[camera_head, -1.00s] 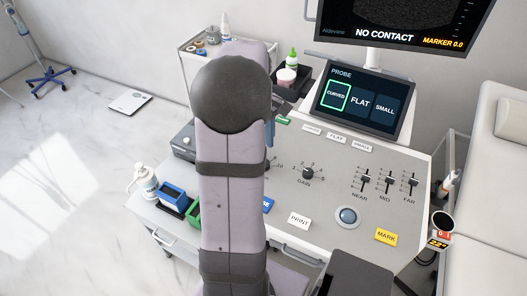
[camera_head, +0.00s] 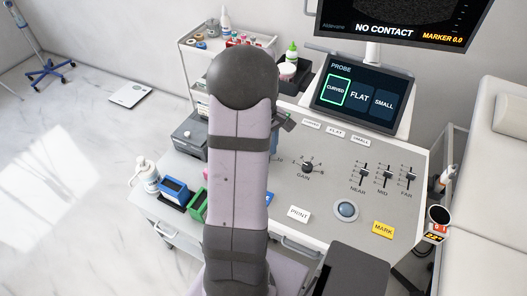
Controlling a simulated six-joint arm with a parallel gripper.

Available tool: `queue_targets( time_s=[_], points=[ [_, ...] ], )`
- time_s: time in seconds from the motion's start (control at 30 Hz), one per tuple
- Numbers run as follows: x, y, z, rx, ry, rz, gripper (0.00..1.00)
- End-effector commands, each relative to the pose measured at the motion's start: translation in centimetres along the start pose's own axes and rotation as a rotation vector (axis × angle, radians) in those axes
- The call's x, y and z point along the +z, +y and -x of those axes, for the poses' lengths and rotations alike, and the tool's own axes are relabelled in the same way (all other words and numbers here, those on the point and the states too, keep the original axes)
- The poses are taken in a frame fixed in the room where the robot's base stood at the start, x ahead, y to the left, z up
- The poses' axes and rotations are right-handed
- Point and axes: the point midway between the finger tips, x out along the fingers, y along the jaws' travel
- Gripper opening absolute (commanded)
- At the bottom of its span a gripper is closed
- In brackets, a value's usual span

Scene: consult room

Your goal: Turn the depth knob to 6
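The ultrasound console panel (camera_head: 330,206) lies in front of me. The depth knob cannot be made out; my arm covers the left part of the panel where a dial's edge marking peeks out. The gain knob (camera_head: 307,168), black and labelled GAIN, shows just right of my arm.
Sliders (camera_head: 385,176) labelled NEAR, MID and FAR, a trackball (camera_head: 346,210), a PRINT key (camera_head: 299,214) and a yellow MARK key (camera_head: 383,230) fill the panel's right. A probe screen (camera_head: 362,97) stands behind. A bottle (camera_head: 146,176) and blue holder (camera_head: 173,190) are at left.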

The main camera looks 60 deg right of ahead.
Motion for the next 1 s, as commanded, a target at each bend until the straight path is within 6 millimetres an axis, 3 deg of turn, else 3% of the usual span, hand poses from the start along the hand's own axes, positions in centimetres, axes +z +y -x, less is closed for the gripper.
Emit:
queue_targets(
  time_s=[0.33, 0.5, 0.53, 1.0],
  points=[
    [0.02, -0.02, -0.43, 0.000, 0.000, 0.000, 0.51],
    [0.01, -0.02, -0.41, 0.000, 0.000, 0.000, 0.13],
    [0.01, -0.03, -0.41, 0.000, 0.000, 0.000, 0.10],
    [-0.01, -0.02, -0.32, -0.001, 0.000, -0.092, 0.10]
  ],
)
